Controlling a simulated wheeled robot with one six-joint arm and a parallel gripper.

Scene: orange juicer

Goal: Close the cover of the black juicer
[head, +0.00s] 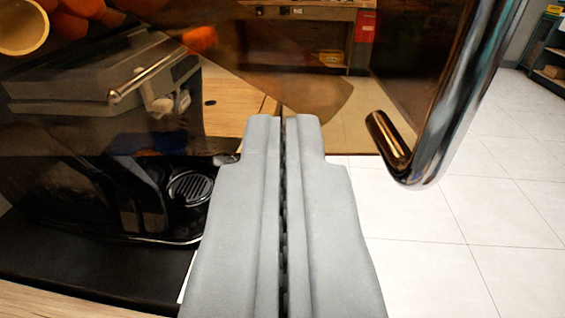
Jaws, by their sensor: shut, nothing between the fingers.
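The black juicer (115,215) stands at the left, with a round drip grate (190,188) low in its front. Its cover (320,95) is a dark see-through panel across the upper picture, apparently swung out from the body and open. A shiny curved metal bar, likely the cover's handle (445,130), is at the right and ends in a bent tip. My gripper (283,118) is in the middle, its two grey fingers together and empty. The fingertips overlap the cover's lower part, left of the handle; I cannot tell whether they touch it.
Several oranges (80,8) and a round, pale-rimmed opening (22,25) show at the upper left. A wooden counter (235,100) shows behind the cover. White floor tiles (480,220) lie clear at the right. A shelf (550,50) stands at the far right.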

